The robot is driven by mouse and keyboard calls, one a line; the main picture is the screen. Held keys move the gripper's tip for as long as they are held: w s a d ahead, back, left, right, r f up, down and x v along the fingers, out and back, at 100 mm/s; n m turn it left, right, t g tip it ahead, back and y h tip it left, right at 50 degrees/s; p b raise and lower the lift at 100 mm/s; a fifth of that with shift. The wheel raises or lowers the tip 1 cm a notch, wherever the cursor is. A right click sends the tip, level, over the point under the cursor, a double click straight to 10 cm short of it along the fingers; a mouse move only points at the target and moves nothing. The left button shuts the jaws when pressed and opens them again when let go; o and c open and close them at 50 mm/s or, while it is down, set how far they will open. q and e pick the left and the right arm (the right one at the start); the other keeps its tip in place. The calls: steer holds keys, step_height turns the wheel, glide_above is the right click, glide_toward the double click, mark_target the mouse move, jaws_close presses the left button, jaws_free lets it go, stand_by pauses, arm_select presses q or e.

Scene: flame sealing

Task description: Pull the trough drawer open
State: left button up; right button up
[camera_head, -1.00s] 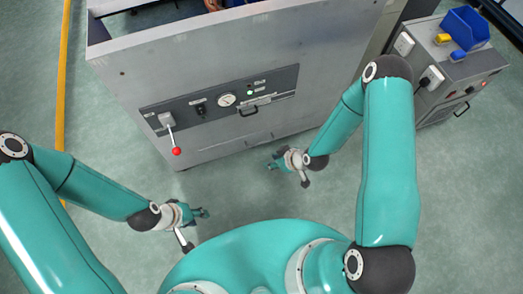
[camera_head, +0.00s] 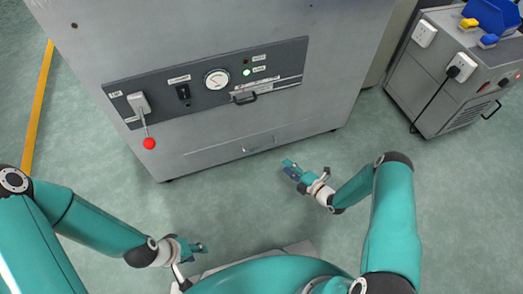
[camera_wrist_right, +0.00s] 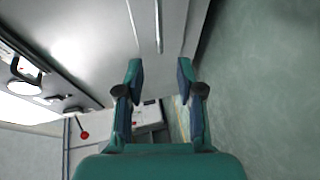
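The trough drawer (camera_head: 230,149) is a flat grey front low on the machine, flush with it and seemingly shut. It has a slim handle (camera_head: 259,147) at its middle. My right gripper (camera_head: 291,169) is in front of the machine, a little right of that handle and apart from it. In the right wrist view my right gripper (camera_wrist_right: 160,68) is open and empty, with a thin bar, likely the drawer handle (camera_wrist_right: 158,25), beyond its fingertips. My left gripper (camera_head: 203,247) hangs low over the floor, away from the machine; its finger opening is too small to judge.
A grey cabinet (camera_head: 432,84) with sockets and a blue bin (camera_head: 492,14) stands at right. The floor between is clear.

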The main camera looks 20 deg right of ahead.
mark_target(261, 147)
steer(key=shift+b+x, duration=3)
steer(key=shift+x, duration=4.8)
jaws_close()
steer(key=shift+s+a, duration=0.1)
steer(key=shift+a, duration=0.05)
